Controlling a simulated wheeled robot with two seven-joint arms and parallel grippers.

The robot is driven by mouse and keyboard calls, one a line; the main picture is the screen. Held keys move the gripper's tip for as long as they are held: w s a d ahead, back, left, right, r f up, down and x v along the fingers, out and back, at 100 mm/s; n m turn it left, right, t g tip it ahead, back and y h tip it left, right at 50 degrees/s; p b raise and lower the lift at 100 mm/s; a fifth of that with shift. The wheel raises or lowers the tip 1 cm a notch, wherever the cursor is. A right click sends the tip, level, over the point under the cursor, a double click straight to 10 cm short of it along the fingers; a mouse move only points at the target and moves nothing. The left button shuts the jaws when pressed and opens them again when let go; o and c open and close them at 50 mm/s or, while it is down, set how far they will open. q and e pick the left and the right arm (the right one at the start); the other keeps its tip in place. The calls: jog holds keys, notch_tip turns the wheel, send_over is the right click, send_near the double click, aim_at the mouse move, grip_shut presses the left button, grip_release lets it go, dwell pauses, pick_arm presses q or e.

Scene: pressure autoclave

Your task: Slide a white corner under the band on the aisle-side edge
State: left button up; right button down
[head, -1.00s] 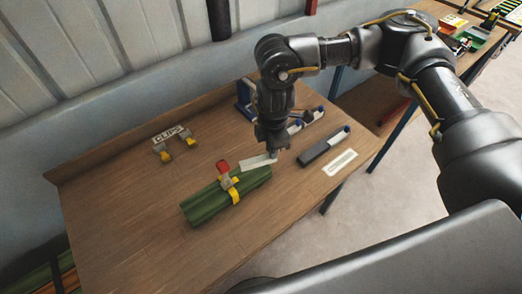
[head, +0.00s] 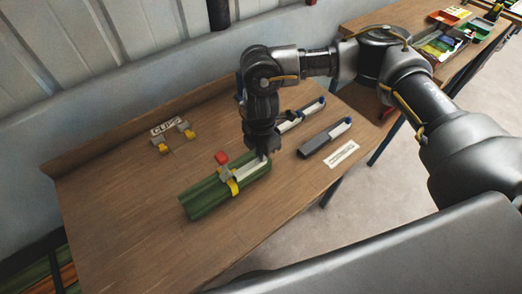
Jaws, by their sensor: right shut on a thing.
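A green bundle (head: 205,201) lies on the table with a yellow band (head: 233,187) around it and a red-topped clip (head: 222,158) at the band's upper side. My right gripper (head: 263,156) is shut on a white corner (head: 250,168), a thin white strip. The strip lies along the top of the bundle's right part. Its left end is close to the band and clip; I cannot tell whether it is under the band. My left gripper is not in view.
Two yellow-and-grey clips (head: 187,131) sit by a CLIPS sign (head: 167,126) at the back. A grey holder (head: 322,141) with a blue end, white pieces with blue ends (head: 303,113) and a white label (head: 343,154) lie to the right. The table front is clear.

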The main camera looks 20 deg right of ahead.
aim_at(247, 166)
jog(key=shift+f+b, duration=1.55)
jog(key=shift+f, duration=0.2)
jog(key=shift+a+r, duration=0.2)
jog(key=shift+s+a+p, duration=0.25)
jog(key=shift+a+p, duration=0.05)
jog(key=shift+a, duration=0.4)
jog(key=shift+s+a+p, duration=0.3)
jog(key=shift+a+p, duration=0.05)
jog(key=shift+a, duration=0.4)
jog(key=shift+s+a+p, duration=0.25)
jog(key=shift+a+p, duration=0.05)
jog(key=shift+a, duration=0.4)
jog(key=c, duration=1.3)
grip_release()
jog(key=shift+r, duration=0.1)
notch_tip(247, 166, up, 11)
jog(key=b, duration=0.1)
jog(key=shift+f+b, duration=0.2)
jog(key=shift+b, duration=0.1)
jog(key=shift+f, duration=0.1)
